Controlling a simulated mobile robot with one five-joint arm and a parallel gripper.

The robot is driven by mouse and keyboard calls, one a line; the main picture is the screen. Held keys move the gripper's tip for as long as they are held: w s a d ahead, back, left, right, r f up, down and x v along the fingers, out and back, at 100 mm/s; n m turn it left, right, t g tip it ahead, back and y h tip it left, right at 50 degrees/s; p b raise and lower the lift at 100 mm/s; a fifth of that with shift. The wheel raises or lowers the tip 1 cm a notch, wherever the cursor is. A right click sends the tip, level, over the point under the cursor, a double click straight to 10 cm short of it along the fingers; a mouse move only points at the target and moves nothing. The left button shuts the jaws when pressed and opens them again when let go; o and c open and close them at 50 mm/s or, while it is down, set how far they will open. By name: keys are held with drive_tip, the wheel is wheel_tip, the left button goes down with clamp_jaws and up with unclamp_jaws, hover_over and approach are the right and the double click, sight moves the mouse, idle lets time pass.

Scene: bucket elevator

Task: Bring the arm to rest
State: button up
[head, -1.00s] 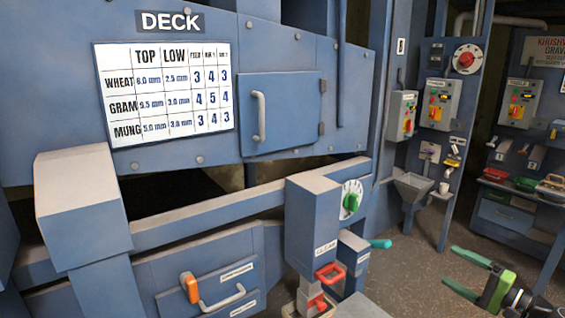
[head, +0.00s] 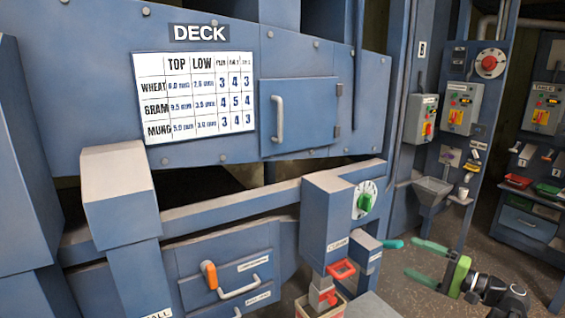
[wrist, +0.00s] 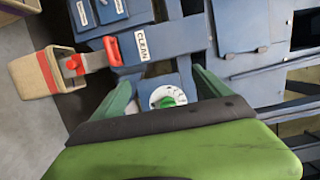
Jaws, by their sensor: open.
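My gripper (head: 428,260) is at the lower right of the head view, its two green fingers spread apart with nothing between them. It points left toward the blue post with the green dial (head: 366,203), apart from it by what the picture shows. In the wrist view my gripper (wrist: 160,90) is also open, and the white-faced green dial (wrist: 168,100) shows between and beyond the fingers. A red handle (head: 341,269) under the post also shows in the wrist view (wrist: 112,50), next to a CLEAN label.
The blue deck machine with its chart (head: 195,98) fills the left. An orange latch (head: 210,275) and a drawer handle (head: 239,287) sit low. Control boxes (head: 461,107) and a bench (head: 524,222) stand behind. Open floor lies between.

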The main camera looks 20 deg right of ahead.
drive_tip(key=w+a+f+n+g+y+p, duration=0.1)
drive_tip(key=w+a+n+g, duration=0.2)
drive_tip(key=a, duration=0.7)
drive_tip(key=w+a+f+n+g+y+p, duration=0.1)
drive_tip(key=w+a+g+p, duration=0.3)
drive_tip(key=a, duration=0.6)
drive_tip(key=w+a+f+n+g+y+b, duration=0.15)
drive_tip(key=w+a, duration=0.35)
drive_tip(key=a, duration=0.5)
drive_tip(key=s+a+f+n+g+h+p, duration=0.25)
drive_tip(key=a+f+g, duration=0.2)
drive_tip(key=a, duration=0.55)
drive_tip(key=s+a+f+n+g+h+p, duration=0.25)
drive_tip(key=a+f+n+h, duration=0.2)
drive_tip(key=a, duration=0.45)
drive_tip(key=d+f+h, duration=0.3)
drive_tip(key=d+h, duration=0.2)
drive_tip(key=d, duration=0.4)
drive_tip(key=shift+s+d+b, duration=0.25)
drive_tip(key=shift+d+b, duration=0.1)
drive_tip(key=shift+b, duration=0.1)
